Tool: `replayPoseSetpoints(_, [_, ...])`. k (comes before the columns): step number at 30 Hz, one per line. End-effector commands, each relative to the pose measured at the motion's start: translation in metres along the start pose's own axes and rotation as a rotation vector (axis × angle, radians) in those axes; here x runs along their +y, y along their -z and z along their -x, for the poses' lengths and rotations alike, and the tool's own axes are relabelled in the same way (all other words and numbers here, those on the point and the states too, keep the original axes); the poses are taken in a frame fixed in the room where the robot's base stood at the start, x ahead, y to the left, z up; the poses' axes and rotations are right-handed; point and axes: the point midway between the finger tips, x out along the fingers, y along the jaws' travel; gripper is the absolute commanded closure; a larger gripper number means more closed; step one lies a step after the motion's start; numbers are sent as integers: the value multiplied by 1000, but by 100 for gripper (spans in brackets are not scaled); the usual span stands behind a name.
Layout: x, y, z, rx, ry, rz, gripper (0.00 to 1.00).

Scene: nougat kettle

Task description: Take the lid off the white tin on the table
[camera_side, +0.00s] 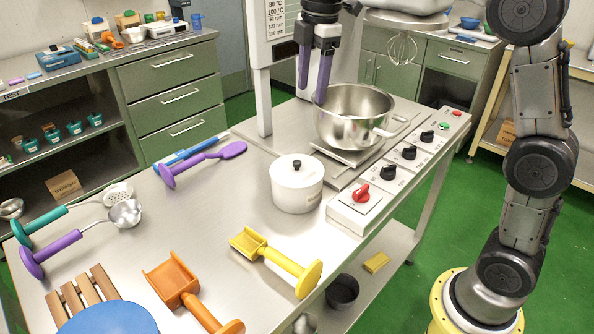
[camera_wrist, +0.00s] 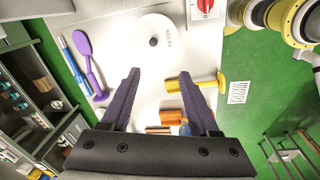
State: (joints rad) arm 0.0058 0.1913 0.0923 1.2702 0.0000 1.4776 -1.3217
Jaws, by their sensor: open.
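The white tin (camera_side: 297,190) stands upright on the metal table, left of the control panel. Its white lid (camera_side: 291,172) with a small black knob (camera_side: 297,164) is on it. In the wrist view the round lid (camera_wrist: 140,35) is near the top, with its knob (camera_wrist: 153,41) beyond my fingertips. My gripper (camera_side: 313,96) is open and empty, pointing down by the left side of the steel bowl, above and behind the tin. In the wrist view my gripper (camera_wrist: 159,72) shows two spread dark fingers with nothing between them. I cannot tell whether a finger touches the bowl.
The steel bowl (camera_side: 352,120) stands right behind the tin, under a whisk (camera_side: 401,50). A control panel with a red knob (camera_side: 361,193) is right of the tin. A purple spatula (camera_side: 205,162), yellow scoop (camera_side: 277,262) and orange scoop (camera_side: 180,284) lie around.

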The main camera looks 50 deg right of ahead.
Motion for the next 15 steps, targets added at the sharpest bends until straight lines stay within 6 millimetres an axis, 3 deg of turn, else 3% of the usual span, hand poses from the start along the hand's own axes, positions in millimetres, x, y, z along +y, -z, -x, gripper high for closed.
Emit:
replayPoseSetpoints(1, [13, 3, -15, -6, 24, -1, 38])
replayPoseSetpoints(5, [30, 7, -44, -17, 68, -4, 38])
replayPoseSetpoints(15, [28, 6, -93, -29, 112, -6, 38])
